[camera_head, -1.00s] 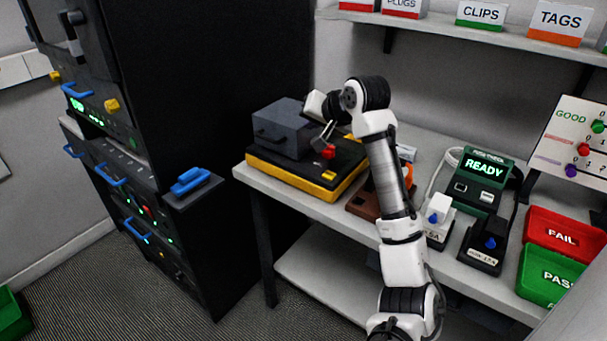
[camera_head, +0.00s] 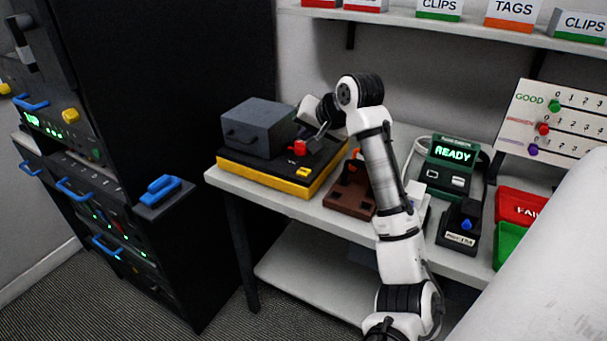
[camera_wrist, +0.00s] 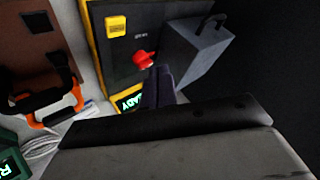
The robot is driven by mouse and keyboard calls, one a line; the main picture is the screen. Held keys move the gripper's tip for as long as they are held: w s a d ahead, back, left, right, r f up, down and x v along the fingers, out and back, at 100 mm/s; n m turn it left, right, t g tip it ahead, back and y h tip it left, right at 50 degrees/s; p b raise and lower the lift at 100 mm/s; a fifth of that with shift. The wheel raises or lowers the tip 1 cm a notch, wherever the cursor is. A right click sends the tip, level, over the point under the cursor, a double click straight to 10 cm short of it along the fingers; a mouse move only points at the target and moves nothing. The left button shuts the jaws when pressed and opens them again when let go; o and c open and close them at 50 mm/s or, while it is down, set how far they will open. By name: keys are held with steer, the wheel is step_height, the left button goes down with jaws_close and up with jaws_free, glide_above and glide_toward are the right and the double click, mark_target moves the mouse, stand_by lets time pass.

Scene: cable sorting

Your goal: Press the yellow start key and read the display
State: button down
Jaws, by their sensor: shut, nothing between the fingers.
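The yellow start key (camera_head: 302,173) is a small square on the black top of a yellow-edged machine (camera_head: 262,178), near its right corner. In the wrist view the key (camera_wrist: 116,27) is at upper left, clear of my gripper. A red knob (camera_head: 300,147) is on the same top; it also shows in the wrist view (camera_wrist: 143,60). My gripper (camera_wrist: 158,80) is shut and empty, its fingertips close to the red knob; contact cannot be told.
A grey box (camera_head: 258,126) with a handle sits on the machine. To the right are a brown block (camera_head: 349,190), a green tester (camera_head: 456,170) reading READY, a black block (camera_head: 459,232) with a blue knob, and a red FAIL tray (camera_head: 520,207). A dark cabinet (camera_head: 215,60) stands left.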

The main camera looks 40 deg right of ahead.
steer(key=b, duration=0.4)
glide_above(306, 173)
step_height(306, 173, down, 6)
steer(key=shift+s+r, duration=0.1)
steer(key=shift+r, duration=0.15)
steer(key=shift+f+b, duration=0.3)
steer(key=shift+f, duration=0.7)
stand_by(0.7)
steer(key=shift+f, duration=0.4)
steer(key=shift+a+f, duration=0.1)
steer(key=shift+f, duration=0.3)
stand_by(0.4)
steer(key=shift+r, duration=0.1)
steer(key=shift+r+p, duration=0.75)
steer(key=shift+p, duration=0.1)
